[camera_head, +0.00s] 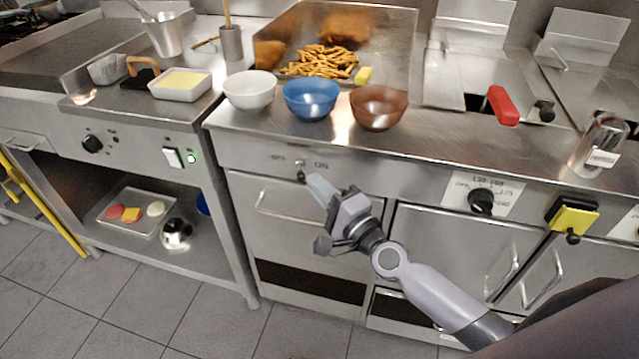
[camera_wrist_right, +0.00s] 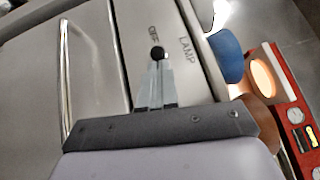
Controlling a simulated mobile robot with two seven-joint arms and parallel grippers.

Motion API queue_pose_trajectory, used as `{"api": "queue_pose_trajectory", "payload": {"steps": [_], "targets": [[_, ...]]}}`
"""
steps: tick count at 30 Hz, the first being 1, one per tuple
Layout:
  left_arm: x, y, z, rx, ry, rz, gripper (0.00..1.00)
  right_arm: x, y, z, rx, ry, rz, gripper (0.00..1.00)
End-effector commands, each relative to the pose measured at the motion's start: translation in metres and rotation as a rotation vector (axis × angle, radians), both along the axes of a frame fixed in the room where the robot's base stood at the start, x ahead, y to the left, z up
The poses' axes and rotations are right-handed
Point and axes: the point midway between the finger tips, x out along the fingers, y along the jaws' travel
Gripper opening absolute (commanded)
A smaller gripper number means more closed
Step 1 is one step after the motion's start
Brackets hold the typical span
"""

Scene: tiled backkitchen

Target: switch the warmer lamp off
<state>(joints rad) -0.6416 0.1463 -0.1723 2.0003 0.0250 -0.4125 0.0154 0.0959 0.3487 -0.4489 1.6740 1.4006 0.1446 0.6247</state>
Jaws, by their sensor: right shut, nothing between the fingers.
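The lamp switch (camera_head: 301,175) is a small toggle with a dark tip on the front panel below the bowls. In the right wrist view its black knob (camera_wrist_right: 157,53) sits beside the printed word OFF, with LAMP printed to the right. My right gripper (camera_head: 320,188) is shut and empty, its pale fingertips just below and right of the switch in the head view. In the wrist view the fingertips (camera_wrist_right: 156,76) reach up to the knob; I cannot tell whether they touch it. The fries (camera_head: 322,62) lie in a warmly lit bay. My left gripper is out of view.
White (camera_head: 249,91), blue (camera_head: 311,99) and brown (camera_head: 379,107) bowls stand on the counter edge above the panel. A door handle (camera_head: 290,213) lies below the switch. A black knob (camera_head: 481,200) and a yellow-plated control (camera_head: 572,217) are farther right.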

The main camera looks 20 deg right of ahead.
Motion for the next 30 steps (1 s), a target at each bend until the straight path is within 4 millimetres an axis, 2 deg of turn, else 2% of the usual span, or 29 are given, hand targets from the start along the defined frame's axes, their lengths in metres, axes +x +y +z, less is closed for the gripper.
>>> {"api": "queue_pose_trajectory", "payload": {"steps": [9,30], "targets": [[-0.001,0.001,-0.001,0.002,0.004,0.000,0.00,0.000,0.000,0.000,0.001,0.001,-0.002,0.00],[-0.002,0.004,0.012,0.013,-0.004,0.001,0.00,-0.002,0.006,0.001,0.001,0.001,-0.101,0.00]]}}
